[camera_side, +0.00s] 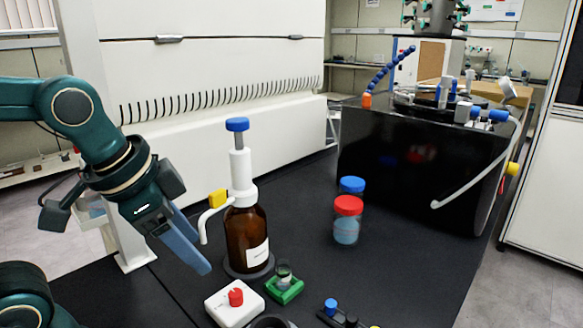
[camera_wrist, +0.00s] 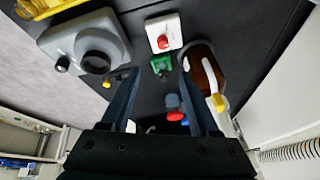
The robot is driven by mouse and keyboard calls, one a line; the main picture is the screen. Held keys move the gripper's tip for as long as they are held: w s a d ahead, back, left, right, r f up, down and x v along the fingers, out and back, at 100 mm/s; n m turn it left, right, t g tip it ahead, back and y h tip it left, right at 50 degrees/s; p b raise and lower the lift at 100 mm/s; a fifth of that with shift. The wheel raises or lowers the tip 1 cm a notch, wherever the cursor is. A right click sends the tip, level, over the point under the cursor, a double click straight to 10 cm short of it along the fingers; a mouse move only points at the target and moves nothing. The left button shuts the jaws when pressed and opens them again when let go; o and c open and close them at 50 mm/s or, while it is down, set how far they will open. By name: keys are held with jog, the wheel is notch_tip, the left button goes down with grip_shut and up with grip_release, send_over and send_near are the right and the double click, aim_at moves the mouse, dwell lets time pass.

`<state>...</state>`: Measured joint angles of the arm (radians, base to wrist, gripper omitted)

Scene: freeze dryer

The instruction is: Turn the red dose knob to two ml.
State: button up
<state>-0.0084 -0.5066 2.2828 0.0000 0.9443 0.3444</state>
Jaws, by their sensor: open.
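The red dose knob (camera_side: 236,297) sits on top of a white box (camera_side: 222,312) at the front of the black bench. In the wrist view the red knob (camera_wrist: 163,42) and its white box (camera_wrist: 176,27) show near the top, beyond the fingertips. My gripper (camera_side: 203,266) is left of the box and above it, pointing down and to the right. In the wrist view my gripper (camera_wrist: 158,72) has its two fingers wide apart with nothing between them. It does not touch the knob. The knob's scale marks are too small to read.
A brown bottle (camera_side: 246,236) with a white dispenser stands behind the box. A green holder (camera_side: 285,290) with a small vial sits right of the box. Red-lidded (camera_side: 347,222) and blue-lidded (camera_side: 352,185) jars stand farther back. A grey device (camera_wrist: 84,47) shows in the wrist view.

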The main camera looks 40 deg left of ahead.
jog(key=w+f+m+g, duration=0.2)
jog(key=w+f, duration=0.1)
jog(key=w, duration=0.1)
jog(key=m+g, duration=0.1)
jog(key=g, duration=0.1)
send_over(234, 292)
notch_tip(234, 292, down, 5)
jog(key=shift+w+d+r, duration=0.1)
jog(key=shift+w+r, duration=0.05)
jog(key=shift+r, duration=0.05)
jog(key=shift+f+g, duration=0.4)
jog(key=shift+f, duration=2.6)
grip_shut()
